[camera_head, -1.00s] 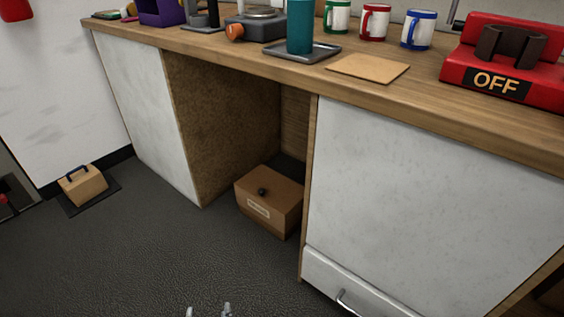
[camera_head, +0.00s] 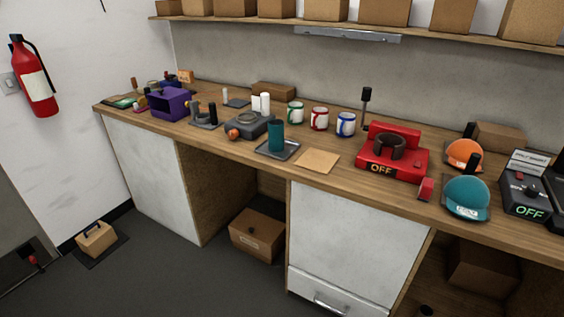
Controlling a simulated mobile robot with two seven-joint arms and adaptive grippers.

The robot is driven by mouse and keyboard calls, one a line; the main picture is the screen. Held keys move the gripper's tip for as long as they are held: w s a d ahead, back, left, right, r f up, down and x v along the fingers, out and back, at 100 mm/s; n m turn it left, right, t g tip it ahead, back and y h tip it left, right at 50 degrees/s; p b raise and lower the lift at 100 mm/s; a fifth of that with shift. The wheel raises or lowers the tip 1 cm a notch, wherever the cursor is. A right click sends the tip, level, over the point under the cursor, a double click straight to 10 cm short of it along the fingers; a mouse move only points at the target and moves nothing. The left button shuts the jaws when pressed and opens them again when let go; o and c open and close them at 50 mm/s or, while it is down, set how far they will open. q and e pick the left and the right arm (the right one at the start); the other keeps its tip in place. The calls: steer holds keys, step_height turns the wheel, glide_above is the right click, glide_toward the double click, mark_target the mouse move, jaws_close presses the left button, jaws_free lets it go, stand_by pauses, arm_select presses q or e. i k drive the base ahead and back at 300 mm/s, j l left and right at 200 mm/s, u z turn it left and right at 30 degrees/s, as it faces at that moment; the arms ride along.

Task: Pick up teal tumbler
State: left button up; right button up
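The teal tumbler (camera_head: 276,137) stands upright on a small dark grey tray (camera_head: 291,153) near the front edge of the wooden counter. It is a plain dark teal cylinder, in the middle of the head view. Neither of my grippers shows in the head view now, and nothing is touching the tumbler.
Left of the tumbler is a grey device with an orange knob (camera_head: 246,126). Behind are several mugs, including a red-and-white one (camera_head: 319,118). A tan square mat (camera_head: 317,160) lies to the right, then a red OFF machine (camera_head: 391,152). A shelf (camera_head: 375,33) with boxes hangs above.

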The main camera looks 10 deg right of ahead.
mark_target(276, 127)
steer(key=i+z, duration=0.1)
steer(key=z, duration=0.35)
steer(key=i+j+z, duration=0.1)
steer(key=z, duration=0.3)
steer(key=j+z, duration=0.25)
steer(key=z, duration=0.2)
steer(key=i+j+z, duration=0.15)
steer(key=j, duration=0.2)
steer(key=i+j+z, duration=0.2)
steer(key=j, duration=0.15)
steer(key=j+z, duration=0.15)
steer(key=j, duration=0.2)
